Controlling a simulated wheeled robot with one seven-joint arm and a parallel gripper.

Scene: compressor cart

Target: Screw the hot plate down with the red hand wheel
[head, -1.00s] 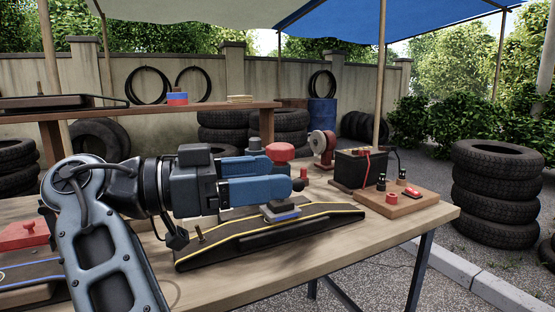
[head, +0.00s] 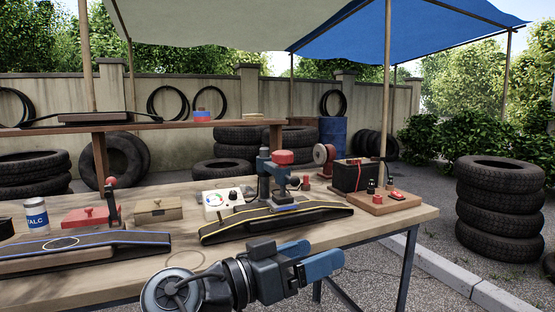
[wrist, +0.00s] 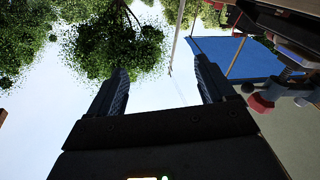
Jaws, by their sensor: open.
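The red hand wheel (head: 283,157) sits on top of the blue-green clamp (head: 264,176) on the workbench. Below it, the small grey hot plate (head: 285,201) lies on a black inner tube with yellow lines (head: 232,228). I cannot tell whether it presses on the tube. My gripper (head: 326,268) is open and empty, in front of the bench's near edge, below and to the right of the wheel. In the wrist view, my gripper (wrist: 162,72) has nothing between its fingers, and the red wheel (wrist: 260,103) shows at the right.
A black battery (head: 352,176) and a wooden board with red and black parts (head: 383,205) stand right of the clamp. A gauge box (head: 221,202), a wooden box (head: 157,210) and a blue-lined tube (head: 90,249) lie to the left. A shelf (head: 150,127) runs behind.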

